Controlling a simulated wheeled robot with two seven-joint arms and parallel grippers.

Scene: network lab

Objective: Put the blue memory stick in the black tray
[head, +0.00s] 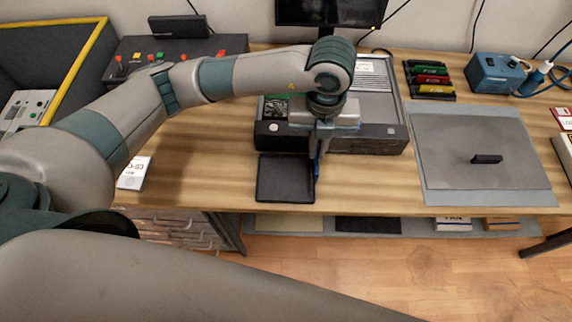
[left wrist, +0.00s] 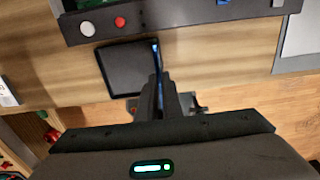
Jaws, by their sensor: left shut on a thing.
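My left gripper (head: 319,152) is shut on the blue memory stick (head: 317,169), which hangs down from the fingertips. The black tray (head: 284,180) lies flat on the bench just left of the stick in the head view. In the left wrist view, the stick (left wrist: 157,52) shows beyond the gripper (left wrist: 160,95), at the right edge of the tray (left wrist: 125,75). I cannot tell how high the stick is above the tray or bench. The visible floor of the tray is empty. My right gripper is not in view.
An open computer case (head: 365,138) stands right behind the tray. A grey mat (head: 465,150) with a small black part (head: 487,159) lies to the right. Coloured memory sticks (head: 430,80) sit in a rack farther back. A white card (head: 134,173) lies left.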

